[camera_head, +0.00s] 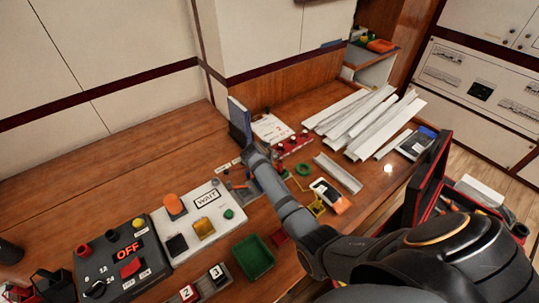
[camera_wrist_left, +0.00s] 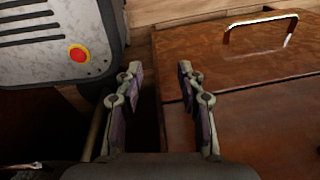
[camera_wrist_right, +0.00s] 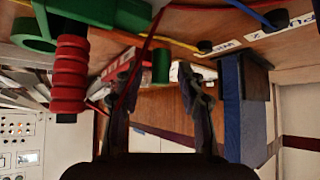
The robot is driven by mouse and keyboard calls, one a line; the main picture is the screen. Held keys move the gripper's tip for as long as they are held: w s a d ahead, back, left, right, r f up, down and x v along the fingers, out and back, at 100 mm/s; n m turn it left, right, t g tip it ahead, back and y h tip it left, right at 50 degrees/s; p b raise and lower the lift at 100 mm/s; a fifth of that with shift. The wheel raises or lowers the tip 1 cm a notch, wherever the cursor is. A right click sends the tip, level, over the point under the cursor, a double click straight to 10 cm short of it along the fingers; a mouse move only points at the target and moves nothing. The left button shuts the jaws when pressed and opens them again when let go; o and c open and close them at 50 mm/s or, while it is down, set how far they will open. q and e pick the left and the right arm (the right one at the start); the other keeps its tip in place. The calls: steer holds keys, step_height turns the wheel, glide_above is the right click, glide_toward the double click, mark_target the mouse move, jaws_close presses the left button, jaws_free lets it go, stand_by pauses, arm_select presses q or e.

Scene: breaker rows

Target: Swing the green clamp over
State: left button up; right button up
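The green clamp (camera_wrist_right: 105,12) shows at the top left of the right wrist view, which looks upside down. A red ribbed handle (camera_wrist_right: 70,75) is beside it, and a short green cylinder (camera_wrist_right: 160,65) appears between my right fingertips in the picture; I cannot tell if they touch. My right gripper (camera_wrist_right: 158,78) is open. In the head view my right arm reaches over the bench, and its gripper (camera_head: 255,152) hides part of the board there.
A blue-faced block (camera_wrist_right: 240,105) stands close beside my right gripper, and thin wires cross near it. White trunking lengths (camera_head: 360,118) lie at the back right. A grey OFF box (camera_head: 125,258), a WAIT panel (camera_head: 205,215) and a green tray (camera_head: 253,257) stand at the front.

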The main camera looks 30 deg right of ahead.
steer(key=v, duration=0.7)
steer(key=shift+s+a+r, duration=0.1)
steer(key=shift+r, duration=0.1)
